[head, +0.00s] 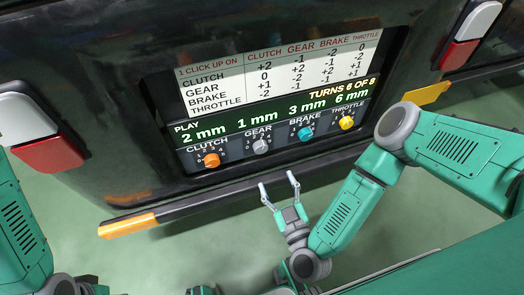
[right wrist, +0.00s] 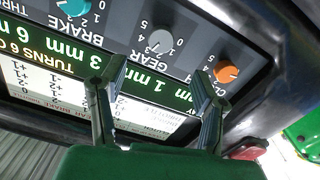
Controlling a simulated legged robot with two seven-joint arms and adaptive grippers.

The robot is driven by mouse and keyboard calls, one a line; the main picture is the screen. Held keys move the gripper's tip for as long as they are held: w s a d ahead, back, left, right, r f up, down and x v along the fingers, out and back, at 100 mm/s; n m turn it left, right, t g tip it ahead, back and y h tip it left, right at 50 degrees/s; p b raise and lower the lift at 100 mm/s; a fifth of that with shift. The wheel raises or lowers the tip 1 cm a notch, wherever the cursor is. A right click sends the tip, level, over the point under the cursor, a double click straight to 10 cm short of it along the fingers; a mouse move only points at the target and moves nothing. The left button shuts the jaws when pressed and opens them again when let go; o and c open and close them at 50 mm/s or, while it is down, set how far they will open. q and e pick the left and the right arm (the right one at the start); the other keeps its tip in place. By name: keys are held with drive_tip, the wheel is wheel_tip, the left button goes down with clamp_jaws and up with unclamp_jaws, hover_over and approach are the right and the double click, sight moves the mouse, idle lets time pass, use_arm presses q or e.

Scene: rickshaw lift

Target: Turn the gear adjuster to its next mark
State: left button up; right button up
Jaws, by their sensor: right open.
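The gear adjuster is a grey knob (head: 261,146) under the GEAR label, second from left in the panel's bottom row. In the right wrist view the grey knob (right wrist: 159,41) shows upside down, beyond the fingers. Its pointer's exact mark is too small to tell. My right gripper (head: 278,181) is open and empty, below and in front of the knob, apart from it. In the right wrist view its fingers (right wrist: 155,82) spread below the knob. My left arm enters at the left; only small parts, perhaps of its gripper (head: 201,291), show at the bottom edge.
The orange clutch knob (head: 211,160), teal brake knob (head: 305,133) and yellow throttle knob (head: 346,123) flank it. The display (head: 270,117) reads 2, 1, 3 and 6 mm and TURNS 6 OF 8. A dark bumper ledge (head: 235,193) juts out below the panel.

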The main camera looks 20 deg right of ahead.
sight(262, 150)
drive_tip(key=w+b, duration=0.2)
drive_tip(key=w, duration=0.3)
drive_tip(key=w+b, duration=0.2)
drive_tip(key=w, duration=0.3)
drive_tip(key=shift+a+f, duration=0.1)
drive_tip(key=shift+a, duration=0.1)
drive_tip(key=shift+w, duration=0.5)
drive_tip(key=shift+a, duration=0.1)
drive_tip(key=c, duration=1.1)
